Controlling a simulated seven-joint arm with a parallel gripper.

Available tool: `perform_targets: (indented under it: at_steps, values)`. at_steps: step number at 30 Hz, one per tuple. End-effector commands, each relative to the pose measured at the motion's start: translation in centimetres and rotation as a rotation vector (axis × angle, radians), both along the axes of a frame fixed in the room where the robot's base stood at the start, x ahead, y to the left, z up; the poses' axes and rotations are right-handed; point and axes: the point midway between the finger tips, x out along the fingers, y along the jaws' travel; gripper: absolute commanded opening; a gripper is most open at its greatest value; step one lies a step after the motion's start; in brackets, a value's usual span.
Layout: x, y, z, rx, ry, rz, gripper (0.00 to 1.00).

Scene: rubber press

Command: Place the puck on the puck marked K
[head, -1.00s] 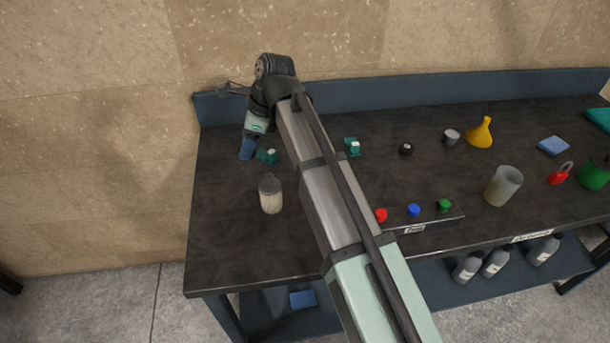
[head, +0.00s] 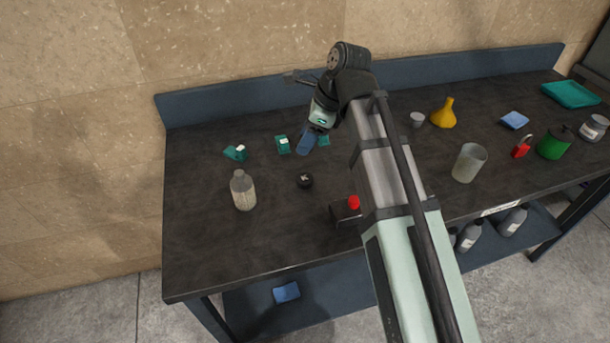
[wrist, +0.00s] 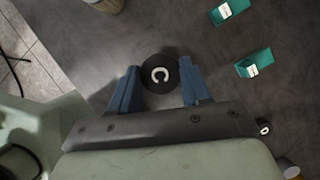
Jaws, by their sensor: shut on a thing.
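The puck marked K (head: 305,181) is a small black disc with a white letter, lying on the dark tabletop in the head view. My gripper (head: 306,143) is above the table, behind this puck in the picture, near the teal boxes. In the wrist view my gripper (wrist: 159,88) is shut on a black puck marked C (wrist: 160,74), held between its two blue fingers. The held puck cannot be made out in the head view. Another small dark puck (wrist: 263,128) shows at the lower right of the wrist view; its mark is too small to read.
Teal boxes (head: 283,145) stand near my gripper. A bottle (head: 243,190) stands left of the K puck, and a red button (head: 354,202) on a box is to its right. The tabletop (head: 270,235) in front is clear. My arm hides part of the table.

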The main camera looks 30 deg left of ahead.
Motion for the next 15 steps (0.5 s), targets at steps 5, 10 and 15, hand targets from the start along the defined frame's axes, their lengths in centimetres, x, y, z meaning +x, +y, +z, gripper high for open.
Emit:
perform_targets:
  at_steps: [5, 10, 15]
  values:
    - [-0.3, -0.2, -1.5, -0.001, 0.001, 0.015, 0.18]
    - [-0.3, -0.2, -4.0, -0.002, 0.003, 0.013, 0.18]
    - [-0.2, -0.2, -6.0, -0.001, 0.001, 0.015, 0.18]
